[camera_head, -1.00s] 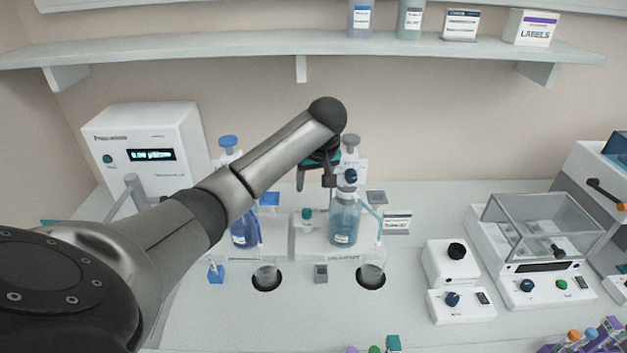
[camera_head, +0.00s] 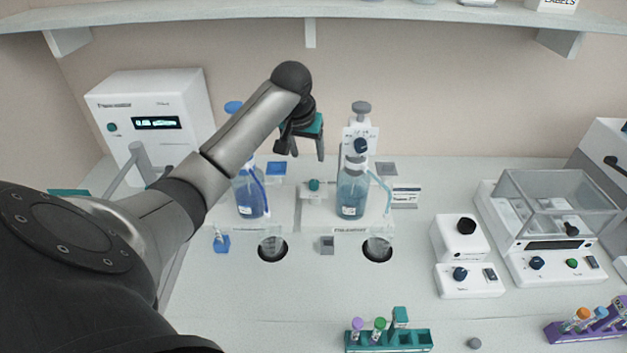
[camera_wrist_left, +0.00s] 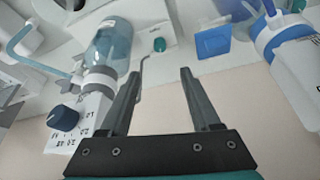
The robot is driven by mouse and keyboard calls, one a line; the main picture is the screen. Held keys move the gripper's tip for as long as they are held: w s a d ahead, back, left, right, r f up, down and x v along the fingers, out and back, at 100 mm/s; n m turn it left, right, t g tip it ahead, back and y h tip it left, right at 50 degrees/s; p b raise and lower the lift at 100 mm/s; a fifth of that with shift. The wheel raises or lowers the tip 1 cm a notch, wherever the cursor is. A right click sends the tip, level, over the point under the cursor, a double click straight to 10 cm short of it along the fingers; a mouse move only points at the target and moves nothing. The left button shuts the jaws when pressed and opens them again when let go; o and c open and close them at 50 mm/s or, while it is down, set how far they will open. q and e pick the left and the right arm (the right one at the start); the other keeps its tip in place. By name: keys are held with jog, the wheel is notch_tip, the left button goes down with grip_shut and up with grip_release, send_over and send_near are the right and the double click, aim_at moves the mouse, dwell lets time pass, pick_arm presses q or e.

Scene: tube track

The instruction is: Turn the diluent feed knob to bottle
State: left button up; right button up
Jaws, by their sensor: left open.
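The diluent feed knob (camera_head: 361,146) is dark blue. My right gripper is not in view.
A second blue bottle (camera_head: 249,190) stands to the left, partly behind my left arm. A white display unit (camera_head: 150,110) is at the back left. A shelf (camera_head: 380,14) runs above. A teal tube rack (camera_head: 415,337) stands at the front. The front counter has clear room.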

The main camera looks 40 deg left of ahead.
aim_at(314, 182)
pick_arm(q)
jog(key=b+x, duration=0.2)
jog(key=x, duration=1)
jog(key=shift+f, duration=0.3)
jog(key=shift+x, duration=0.9)
jog(key=shift+c, duration=0.4)
grip_shut()
